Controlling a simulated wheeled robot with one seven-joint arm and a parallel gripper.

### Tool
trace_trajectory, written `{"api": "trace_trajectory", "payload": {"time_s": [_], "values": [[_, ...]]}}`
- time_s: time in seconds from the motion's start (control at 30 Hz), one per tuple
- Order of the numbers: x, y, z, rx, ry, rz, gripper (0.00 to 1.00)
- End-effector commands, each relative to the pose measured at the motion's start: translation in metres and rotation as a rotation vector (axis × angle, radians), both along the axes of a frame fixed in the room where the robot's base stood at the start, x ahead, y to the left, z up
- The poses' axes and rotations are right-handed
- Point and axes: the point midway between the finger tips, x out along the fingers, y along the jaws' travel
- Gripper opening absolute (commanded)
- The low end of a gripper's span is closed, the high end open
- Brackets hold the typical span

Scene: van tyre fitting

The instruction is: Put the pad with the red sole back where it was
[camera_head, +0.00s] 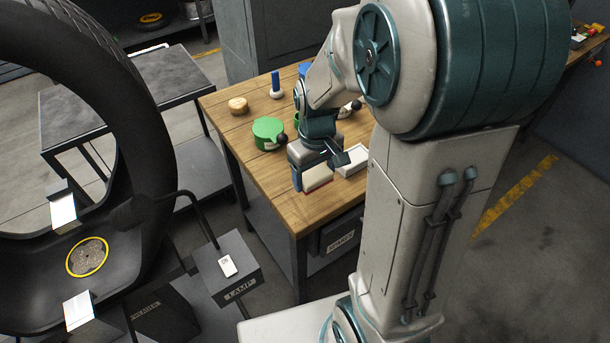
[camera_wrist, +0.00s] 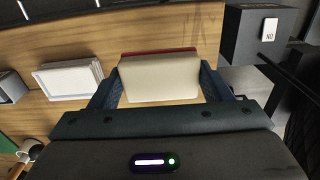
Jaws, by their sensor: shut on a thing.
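The pad with the red sole (camera_head: 318,178) is a cream block with a red strip along one side. It also shows in the wrist view (camera_wrist: 160,78), with the red strip at its far edge. My gripper (camera_wrist: 160,85) is shut on it, a dark blue finger on each side. In the head view my gripper (camera_head: 314,173) holds the pad over the front edge area of the wooden bench (camera_head: 300,215). I cannot tell its exact height above the wood. A white tray (camera_head: 352,161) lies just right of it, and to the left in the wrist view (camera_wrist: 68,80).
A green tub (camera_head: 268,132), a round wooden piece (camera_head: 238,105) and a blue-handled tool (camera_head: 275,86) stand on the bench. The lamp box (camera_head: 228,268) is left of the bench front. A large tyre (camera_head: 140,110) fills the left. The bench's left front is bare.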

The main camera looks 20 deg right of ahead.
Motion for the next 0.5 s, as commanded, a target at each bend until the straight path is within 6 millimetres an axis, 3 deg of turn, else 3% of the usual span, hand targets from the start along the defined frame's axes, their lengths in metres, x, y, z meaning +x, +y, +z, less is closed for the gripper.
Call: {"api": "trace_trajectory", "payload": {"time_s": [0.2,0.37,0.5], "values": [[0.024,0.009,-0.015,-0.001,0.002,0.000,0.53],[0.028,0.011,-0.022,-0.001,0.002,-0.002,0.53],[0.027,0.011,-0.043,-0.001,0.005,-0.002,0.53]]}}
